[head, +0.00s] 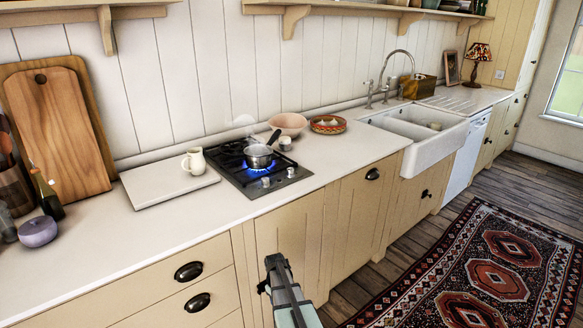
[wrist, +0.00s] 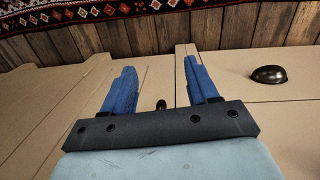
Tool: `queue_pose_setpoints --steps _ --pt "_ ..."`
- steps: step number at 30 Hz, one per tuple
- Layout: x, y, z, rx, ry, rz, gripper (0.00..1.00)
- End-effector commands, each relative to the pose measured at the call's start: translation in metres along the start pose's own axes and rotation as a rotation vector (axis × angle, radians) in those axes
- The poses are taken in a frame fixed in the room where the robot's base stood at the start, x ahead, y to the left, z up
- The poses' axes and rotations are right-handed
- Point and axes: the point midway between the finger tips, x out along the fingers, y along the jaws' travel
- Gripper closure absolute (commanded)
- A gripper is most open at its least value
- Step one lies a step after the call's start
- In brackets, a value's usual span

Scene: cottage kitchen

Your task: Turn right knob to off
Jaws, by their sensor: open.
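The right knob (head: 291,172) is a small pale cylinder on the front right of the black gas hob (head: 235,178). The left knob (head: 265,182) sits beside it. A blue flame (head: 262,168) burns under a steaming saucepan (head: 258,156). My gripper (head: 276,264) is low in front of the cabinets, below the counter edge and well short of the knobs. In the wrist view, its two blue fingers (wrist: 160,85) are apart with nothing between them. The wrist view shows cabinet fronts and floor, not the hob.
A white jug (head: 195,161) sits on a pale board (head: 165,184) at left. The sink (head: 415,135) is at right. Counter (head: 345,150) in front of the bowls is clear.

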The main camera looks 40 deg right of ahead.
Motion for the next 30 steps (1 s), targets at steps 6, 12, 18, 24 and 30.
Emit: queue_pose_setpoints --steps 6,12,18,24,30 --pt "-0.059 0.113 -0.032 0.004 0.085 0.086 0.41" --pt "-0.122 0.215 -0.037 0.005 0.143 0.175 0.41" --pt "-0.196 0.315 -0.028 0.003 0.183 0.268 0.41" --pt "-0.276 0.388 -0.022 -0.025 0.217 0.305 0.41" --pt "-0.355 0.406 -0.047 -0.12 0.27 0.218 0.41"
